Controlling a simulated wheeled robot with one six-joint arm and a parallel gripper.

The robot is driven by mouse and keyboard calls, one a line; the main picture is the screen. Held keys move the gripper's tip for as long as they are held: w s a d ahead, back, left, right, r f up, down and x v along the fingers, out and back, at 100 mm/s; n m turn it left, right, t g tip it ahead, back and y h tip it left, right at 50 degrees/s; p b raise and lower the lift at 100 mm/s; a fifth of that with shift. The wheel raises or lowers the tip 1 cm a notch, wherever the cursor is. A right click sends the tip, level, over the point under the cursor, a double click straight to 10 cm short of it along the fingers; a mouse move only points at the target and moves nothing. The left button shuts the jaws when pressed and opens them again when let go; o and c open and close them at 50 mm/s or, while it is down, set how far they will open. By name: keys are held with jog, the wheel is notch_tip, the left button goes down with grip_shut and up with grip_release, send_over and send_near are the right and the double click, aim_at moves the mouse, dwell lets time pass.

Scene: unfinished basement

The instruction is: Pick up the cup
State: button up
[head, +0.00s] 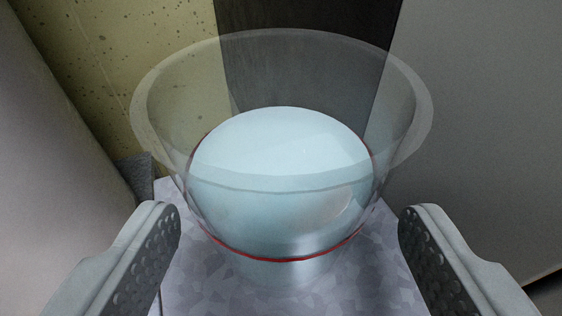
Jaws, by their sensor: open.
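A clear, see-through cup (285,60) with a wide rim stands in the middle of the head view. A pale blue rounded form (280,150) shows inside or through it, and a thin red line (283,260) runs around its lower part. I cannot tell whether the blue form is the cup's contents or part of it. My gripper (289,225) is open, with one finger on each side of the cup's lower part. Gaps show between both fingers and the cup, and nothing is held. The cup's base is hard to make out.
The cup stands on a grey, mottled metal-like surface (385,280). A grey surface (50,150) rises close on the left and another grey panel (480,120) on the right. Behind are a speckled yellowish wall (110,50) and a dark panel (310,20). Side room is tight.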

aim_at(284, 157)
jog(key=shift+x, duration=2.3)
jog(key=shift+a+f, duration=0.1)
jog(key=shift+a, duration=0.05)
jog(key=c, duration=0.9)
